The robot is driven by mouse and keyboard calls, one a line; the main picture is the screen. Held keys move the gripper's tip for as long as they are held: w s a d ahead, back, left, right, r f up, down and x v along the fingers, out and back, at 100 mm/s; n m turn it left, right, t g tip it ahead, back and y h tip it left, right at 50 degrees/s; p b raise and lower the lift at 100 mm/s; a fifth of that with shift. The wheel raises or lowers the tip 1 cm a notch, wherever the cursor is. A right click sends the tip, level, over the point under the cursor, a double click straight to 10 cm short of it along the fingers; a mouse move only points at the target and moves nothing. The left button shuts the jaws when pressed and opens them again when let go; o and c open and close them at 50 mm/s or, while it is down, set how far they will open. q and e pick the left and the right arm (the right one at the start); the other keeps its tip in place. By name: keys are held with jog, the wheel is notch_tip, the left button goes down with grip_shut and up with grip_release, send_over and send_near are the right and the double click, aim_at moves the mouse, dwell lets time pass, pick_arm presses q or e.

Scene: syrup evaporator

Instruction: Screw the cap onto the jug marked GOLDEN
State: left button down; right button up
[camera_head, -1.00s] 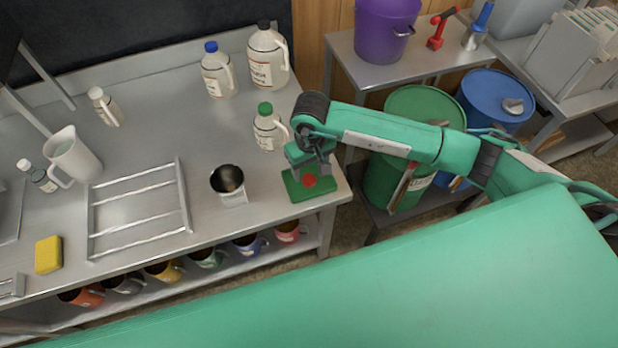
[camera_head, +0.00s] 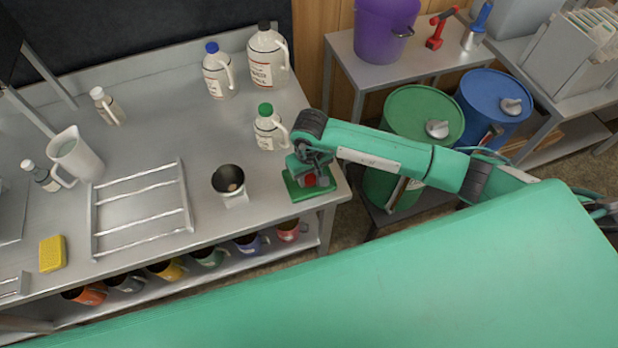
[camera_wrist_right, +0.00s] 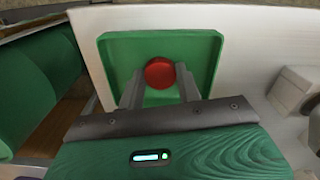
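A round red cap (camera_wrist_right: 160,73) lies in a small square green tray (camera_wrist_right: 205,47) at the right front corner of the steel table. In the head view the cap (camera_head: 309,180) is partly hidden by my right gripper (camera_head: 312,172). In the right wrist view the fingers of my right gripper (camera_wrist_right: 160,82) are apart, one on each side of the cap. I cannot tell whether they touch it. Three jugs stand behind: one with a green cap (camera_head: 269,133), one with a blue cap (camera_head: 219,76), one with a black cap (camera_head: 267,62). I cannot read GOLDEN on any label. My left gripper is out of view.
A dark-mouthed metal cup (camera_head: 229,184) stands left of the green tray. A wire rack (camera_head: 95,215), a white pitcher (camera_head: 77,158) and a yellow sponge (camera_head: 53,254) are further left. Green (camera_head: 423,112) and blue (camera_head: 494,103) drums stand right of the table.

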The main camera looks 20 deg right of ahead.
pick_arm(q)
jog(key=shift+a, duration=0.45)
pick_arm(e)
jog(key=shift+r, duration=0.1)
